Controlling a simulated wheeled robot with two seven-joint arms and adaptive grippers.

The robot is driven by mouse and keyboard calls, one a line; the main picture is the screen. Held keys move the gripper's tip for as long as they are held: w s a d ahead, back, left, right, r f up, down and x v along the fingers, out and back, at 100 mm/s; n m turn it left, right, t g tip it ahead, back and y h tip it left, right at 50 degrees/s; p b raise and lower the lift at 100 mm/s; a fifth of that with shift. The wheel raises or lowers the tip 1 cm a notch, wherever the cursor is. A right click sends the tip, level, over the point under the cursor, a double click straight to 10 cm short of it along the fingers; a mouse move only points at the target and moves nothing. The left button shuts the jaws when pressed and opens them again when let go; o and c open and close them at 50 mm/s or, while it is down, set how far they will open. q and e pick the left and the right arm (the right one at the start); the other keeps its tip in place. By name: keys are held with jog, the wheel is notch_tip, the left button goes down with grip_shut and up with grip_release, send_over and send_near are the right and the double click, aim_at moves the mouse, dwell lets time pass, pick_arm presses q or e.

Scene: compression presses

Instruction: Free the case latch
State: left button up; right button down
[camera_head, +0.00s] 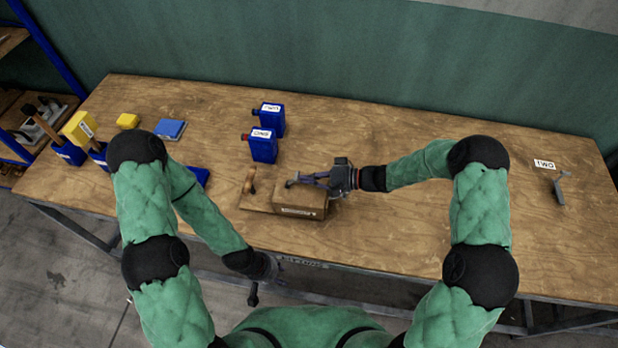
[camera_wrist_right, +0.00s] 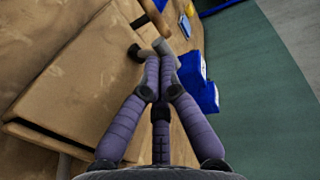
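The brown case (camera_head: 314,205) sits on the table near its front edge, with a small pale label on its front; in the right wrist view its brown top (camera_wrist_right: 85,75) fills the left. My right gripper (camera_head: 290,183) reaches over the case's top from the right. In the right wrist view the purple fingers of my right gripper (camera_wrist_right: 161,50) converge with tips together, beside a small dark and grey piece (camera_wrist_right: 136,52) at the case's edge; I cannot tell if it is the latch or whether they touch. My left gripper (camera_head: 268,272) hangs low in front of the table edge, its fingers unclear.
A wooden handle (camera_head: 249,182) stands just left of the case. Two blue containers (camera_head: 263,148) with labels stand behind it. Blue and yellow blocks (camera_head: 78,127) stand at the left. A grey bracket (camera_head: 560,188) and a label lie far right. The table's right middle is clear.

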aim_at(297, 176)
jog(key=shift+a+r+h+p, duration=0.35)
jog(key=shift+r+h, duration=0.05)
jog(key=shift+h, duration=0.2)
jog(key=shift+w+a+r+h+p, duration=0.15)
jog(key=shift+a+r+h+p, duration=0.5)
jog(key=shift+h+p, duration=0.3)
jog(key=h+p, duration=0.1)
jog(key=a+r+h+p, duration=0.1)
jog(key=shift+w+a+g+h+p, duration=0.1)
jog(key=shift+a+g+h+p, duration=0.15)
jog(key=shift+g+p, duration=0.15)
jog(key=shift+w+a+r+h+p, duration=0.1)
jog(key=shift+a+h+p, duration=0.45)
jog(key=shift+h+p, duration=0.25)
jog(key=shift+a, duration=0.35)
jog(key=shift+w+a+b, duration=0.2)
jog(key=shift+a+b, duration=0.15)
jog(key=shift+a, duration=0.4)
jog(key=shift+r, duration=0.1)
jog(key=shift+r+p, duration=0.45)
jog(key=shift+r, duration=0.25)
